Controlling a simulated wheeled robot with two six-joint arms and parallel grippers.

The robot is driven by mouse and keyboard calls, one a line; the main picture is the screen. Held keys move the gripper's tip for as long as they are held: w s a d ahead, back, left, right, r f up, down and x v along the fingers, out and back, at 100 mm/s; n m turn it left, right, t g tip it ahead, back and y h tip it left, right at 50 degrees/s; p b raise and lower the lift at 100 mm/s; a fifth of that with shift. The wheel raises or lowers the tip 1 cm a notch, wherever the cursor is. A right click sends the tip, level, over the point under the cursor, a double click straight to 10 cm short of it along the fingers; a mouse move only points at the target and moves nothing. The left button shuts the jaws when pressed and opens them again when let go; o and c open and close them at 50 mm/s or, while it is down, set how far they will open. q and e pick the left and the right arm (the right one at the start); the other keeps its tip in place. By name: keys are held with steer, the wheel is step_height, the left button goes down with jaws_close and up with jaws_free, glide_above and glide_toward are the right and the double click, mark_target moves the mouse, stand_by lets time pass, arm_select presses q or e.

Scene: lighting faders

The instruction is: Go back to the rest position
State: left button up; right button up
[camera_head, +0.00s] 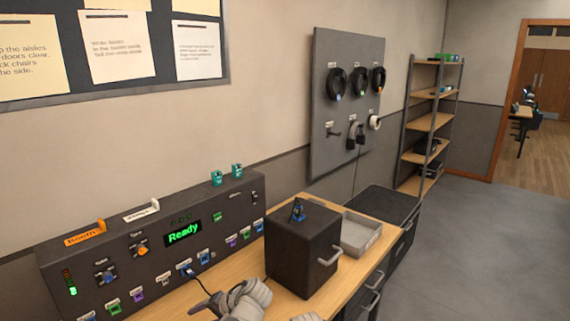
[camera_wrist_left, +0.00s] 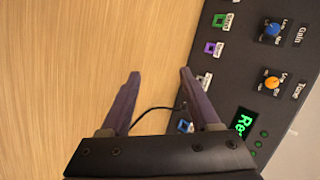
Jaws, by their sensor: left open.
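My left gripper (camera_head: 204,304) is at the bottom of the head view, over the wooden desk in front of the dark control panel (camera_head: 75,255). In the left wrist view its two purple fingers (camera_wrist_left: 160,74) are spread apart with nothing held between them. A thin black cable runs behind the fingers to a blue plug (camera_wrist_left: 184,126) at the panel's edge. The panel's screen (camera_head: 183,232) reads "Ready" in green.
A black box (camera_head: 300,255) with a handle stands on the desk right of my left gripper, a small blue item on top. A grey tray (camera_head: 358,236) lies behind it. Bare desk (camera_wrist_left: 80,50) shows beside the panel. A shelf (camera_head: 430,122) and open floor (camera_head: 480,240) are farther right.

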arm_select(q)
steer(key=s+d+f+h, duration=0.1)
steer(key=s+d, duration=0.1)
steer(key=s+d+g+h+p, duration=0.1)
steer(key=s+d, duration=0.2)
steer(key=s+d+f+h, duration=0.1)
steer(key=s+d+h, duration=0.1)
steer(key=d, duration=0.1)
steer(key=shift+s+d+f+g, duration=0.2)
steer(key=shift+s+f+g, duration=0.1)
steer(key=s+d+f+m+g+h+p, duration=0.1)
steer(key=s+d+h, duration=0.2)
steer(key=s+d, duration=0.4)
steer(key=shift+s+d+g+h+p, duration=0.15)
steer(key=shift+d+g+h+p, duration=0.25)
steer(key=shift+d, duration=0.35)
arm_select(e)
step_height(320, 180, up, 4)
steer(key=shift+f, duration=0.25)
stand_by(0.7)
